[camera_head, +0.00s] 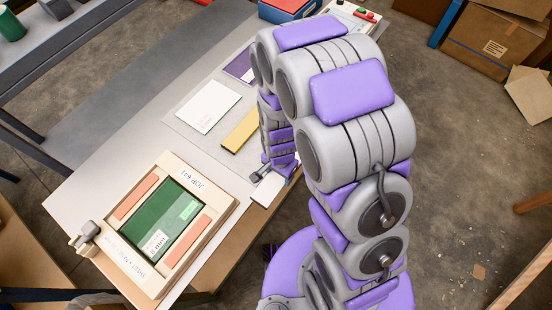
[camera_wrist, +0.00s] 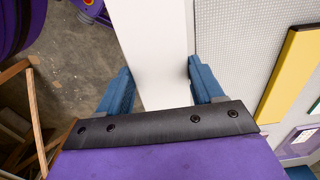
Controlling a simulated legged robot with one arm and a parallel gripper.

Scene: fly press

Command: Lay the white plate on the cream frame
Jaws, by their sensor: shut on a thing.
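A white plate (camera_head: 268,190) is held by my gripper (camera_head: 264,177) beside the front edge of the bench. In the wrist view a white surface (camera_wrist: 166,88) fills the gap between my two blue fingers (camera_wrist: 163,85); where the plate ends and the bench begins is hard to tell there. The cream frame (camera_head: 216,190) lies on the near left of the bench, left of and apart from my gripper. Inside it are a green panel (camera_head: 168,215) with labels and two salmon bars (camera_head: 136,197), one on each side.
A pale mat (camera_head: 185,120) carries a white card (camera_head: 207,106), a yellow strip (camera_head: 240,130) and a purple booklet (camera_head: 240,66). A grey clamp-like part (camera_head: 86,238) stands at the frame's left corner. Cardboard boxes (camera_head: 490,40) sit on the floor at the back right.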

